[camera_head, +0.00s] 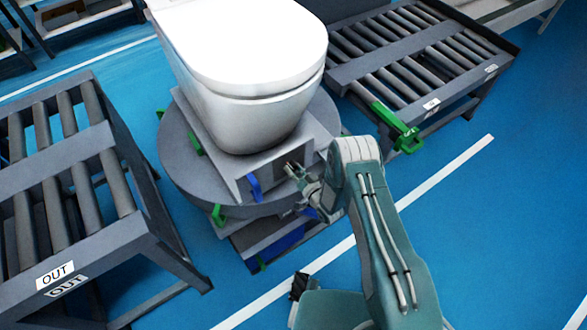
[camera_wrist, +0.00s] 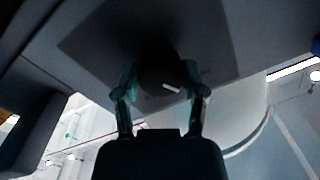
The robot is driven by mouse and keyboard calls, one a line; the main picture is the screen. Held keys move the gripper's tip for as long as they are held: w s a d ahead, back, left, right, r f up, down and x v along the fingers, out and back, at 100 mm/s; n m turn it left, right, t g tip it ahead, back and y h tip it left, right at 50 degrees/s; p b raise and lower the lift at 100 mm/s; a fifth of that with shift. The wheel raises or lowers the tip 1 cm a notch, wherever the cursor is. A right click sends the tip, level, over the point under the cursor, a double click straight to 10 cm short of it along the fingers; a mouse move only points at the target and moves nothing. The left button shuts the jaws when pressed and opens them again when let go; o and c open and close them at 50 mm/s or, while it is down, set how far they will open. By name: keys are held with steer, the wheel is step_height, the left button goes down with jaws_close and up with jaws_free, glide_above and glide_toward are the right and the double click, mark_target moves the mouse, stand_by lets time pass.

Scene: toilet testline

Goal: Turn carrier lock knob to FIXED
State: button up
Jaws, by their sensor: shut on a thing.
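A dark round knob (camera_wrist: 158,70) with a short white mark sits on a grey panel (camera_wrist: 85,45) in the wrist view. The mark lies toward the knob's lower right in that picture. Faint label lines beside the knob are unreadable. My gripper (camera_wrist: 162,90) is shut on the knob, with one finger at each side. In the head view, my gripper (camera_head: 298,182) reaches the front of the grey carrier (camera_head: 234,172) under a white toilet (camera_head: 245,60). There the knob is too small and covered to make out clearly.
A blue handle (camera_head: 254,187) is on the carrier front, left of my gripper. The carrier stands on a round grey turntable (camera_head: 180,160). Roller conveyors stand at left (camera_head: 95,215) and upper right (camera_head: 400,55), the latter with a green stop (camera_head: 397,125). Blue floor lies open at right.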

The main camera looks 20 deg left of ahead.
steer(key=m, duration=0.3)
steer(key=shift+w+m, duration=0.1)
steer(key=shift+m, duration=0.3)
steer(key=m, duration=0.3)
steer(key=shift+m, duration=0.4)
steer(key=m, duration=0.6)
steer(key=shift+f+t, duration=0.2)
steer(key=shift+t, duration=0.1)
steer(key=o, duration=1.1)
steer(key=shift+f, duration=0.1)
steer(key=shift+o, duration=0.2)
steer(key=v, duration=1.2)
